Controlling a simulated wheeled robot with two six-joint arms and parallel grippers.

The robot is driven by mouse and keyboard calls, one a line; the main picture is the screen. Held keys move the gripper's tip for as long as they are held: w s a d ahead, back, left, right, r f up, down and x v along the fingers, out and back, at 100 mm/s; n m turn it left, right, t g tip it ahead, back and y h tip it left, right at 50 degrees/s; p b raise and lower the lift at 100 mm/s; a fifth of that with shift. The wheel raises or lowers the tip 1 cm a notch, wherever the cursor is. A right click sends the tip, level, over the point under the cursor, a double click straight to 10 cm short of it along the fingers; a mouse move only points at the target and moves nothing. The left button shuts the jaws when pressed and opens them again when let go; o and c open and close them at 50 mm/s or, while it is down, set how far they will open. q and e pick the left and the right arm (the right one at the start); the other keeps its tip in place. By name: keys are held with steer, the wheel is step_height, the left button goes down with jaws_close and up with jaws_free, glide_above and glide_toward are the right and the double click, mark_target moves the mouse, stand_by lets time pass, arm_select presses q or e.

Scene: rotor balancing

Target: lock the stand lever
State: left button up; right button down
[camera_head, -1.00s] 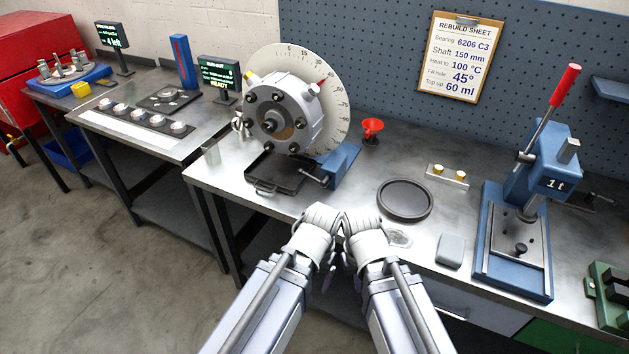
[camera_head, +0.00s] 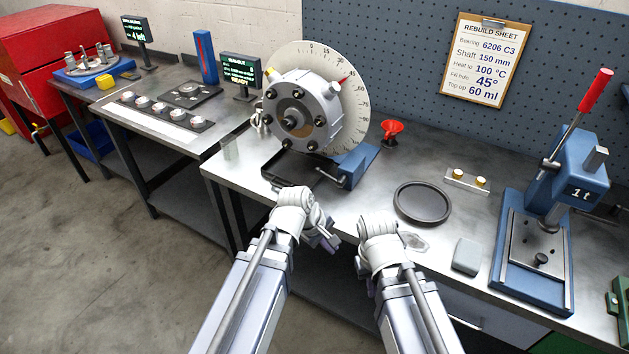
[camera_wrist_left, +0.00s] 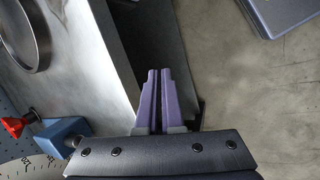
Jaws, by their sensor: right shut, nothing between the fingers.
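The blue stand (camera_head: 357,165) holds the round grey rotor housing (camera_head: 304,112) and its pale degree dial at the back of the bench. A dark lever (camera_head: 333,178) sticks out from the stand's front; its knob end shows in the left wrist view (camera_wrist_left: 72,142). My left gripper (camera_head: 328,240) is in front of the bench edge, below and apart from the lever. Its purple fingers (camera_wrist_left: 156,98) lie together with nothing between them. My right gripper (camera_head: 371,286) is lower, by the bench's front edge, shut and mostly hidden behind its wrist.
A dark tray (camera_head: 280,172) lies under the rotor. The bench between lever and pan is clear.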

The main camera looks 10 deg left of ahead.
arm_select(q)
steer(key=w+a+r+n+t, duration=0.1)
steer(key=w+n, duration=0.1)
steer(key=n, duration=0.1)
steer(key=w+a+r+n+t+h, duration=0.1)
steer(key=w+a+n, duration=0.1)
steer(key=w+n, duration=0.1)
steer(key=w+a+r+n+t+h, duration=0.1)
steer(key=w+n, duration=0.1)
steer(key=n, duration=0.3)
steer(key=shift+w+a+r+b, duration=0.2)
steer(key=shift+w+a+b, duration=0.05)
steer(key=shift+w+b, duration=0.15)
jaws_close()
steer(key=w+a+r+n+t, duration=0.4)
steer(key=a+n, duration=0.4)
steer(key=n, duration=0.4)
steer(key=shift+w+r+t+h+b, duration=0.3)
steer(key=shift+w+r+t, duration=0.15)
steer(key=shift+w, duration=0.45)
steer(key=shift+w+f, duration=0.1)
steer(key=b+x, duration=0.4)
steer(key=x, duration=0.5)
steer(key=shift+w+d+f+b, duration=0.1)
steer(key=shift+w+f+b, duration=0.1)
steer(key=shift+w+b, duration=0.15)
steer(key=shift+s+d+r, duration=0.1)
steer(key=shift+r, duration=0.05)
steer(key=shift+r+p, duration=0.15)
steer(key=shift+p, duration=0.2)
